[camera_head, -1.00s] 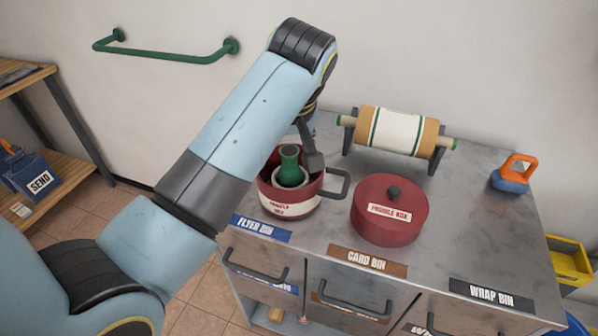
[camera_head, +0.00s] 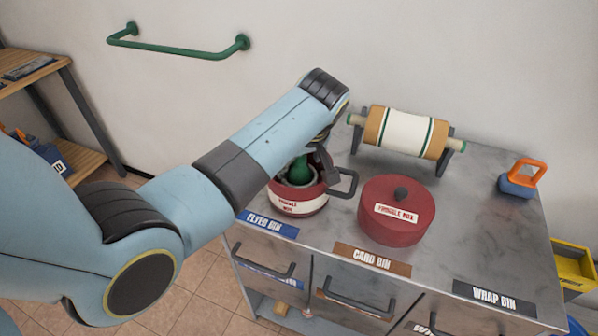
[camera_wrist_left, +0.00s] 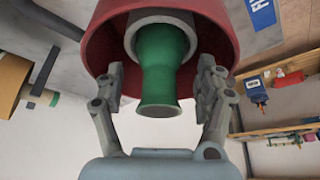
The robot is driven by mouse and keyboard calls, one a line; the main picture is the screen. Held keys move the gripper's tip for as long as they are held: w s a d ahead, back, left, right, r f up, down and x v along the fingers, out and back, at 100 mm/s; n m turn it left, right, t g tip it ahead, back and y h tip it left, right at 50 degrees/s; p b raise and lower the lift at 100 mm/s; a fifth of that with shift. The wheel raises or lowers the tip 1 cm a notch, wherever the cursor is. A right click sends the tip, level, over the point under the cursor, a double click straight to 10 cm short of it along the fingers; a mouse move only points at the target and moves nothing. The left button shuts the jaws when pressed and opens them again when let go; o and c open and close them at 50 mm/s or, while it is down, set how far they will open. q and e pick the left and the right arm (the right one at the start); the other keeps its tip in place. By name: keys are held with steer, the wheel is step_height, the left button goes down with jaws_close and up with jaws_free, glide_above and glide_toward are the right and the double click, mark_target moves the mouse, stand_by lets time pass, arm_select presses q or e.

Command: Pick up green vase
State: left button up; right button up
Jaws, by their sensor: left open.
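The green vase (camera_head: 299,170) stands inside a pale inner cup within the red open pot on the cabinet top; the arm partly hides it. In the left wrist view the vase (camera_wrist_left: 158,75) lies centred between the two fingers, its rim toward my palm. My left gripper (camera_wrist_left: 160,88) is open, with one finger on each side of the vase and gaps visible between. In the head view the left gripper (camera_head: 318,158) is at the pot's upper rim, mostly hidden by my arm. My right gripper is not in view.
The red pot (camera_head: 306,205) has a dark side handle. A red lidded box (camera_head: 396,225) stands right of it. A paper roll on a stand (camera_head: 407,132) is behind, and an orange-handled blue item (camera_head: 521,178) sits far right. A green wall rail (camera_head: 180,50) is at left.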

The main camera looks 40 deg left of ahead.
arm_select(q)
steer(key=shift+f, duration=0.15)
steer(key=c, duration=1.4)
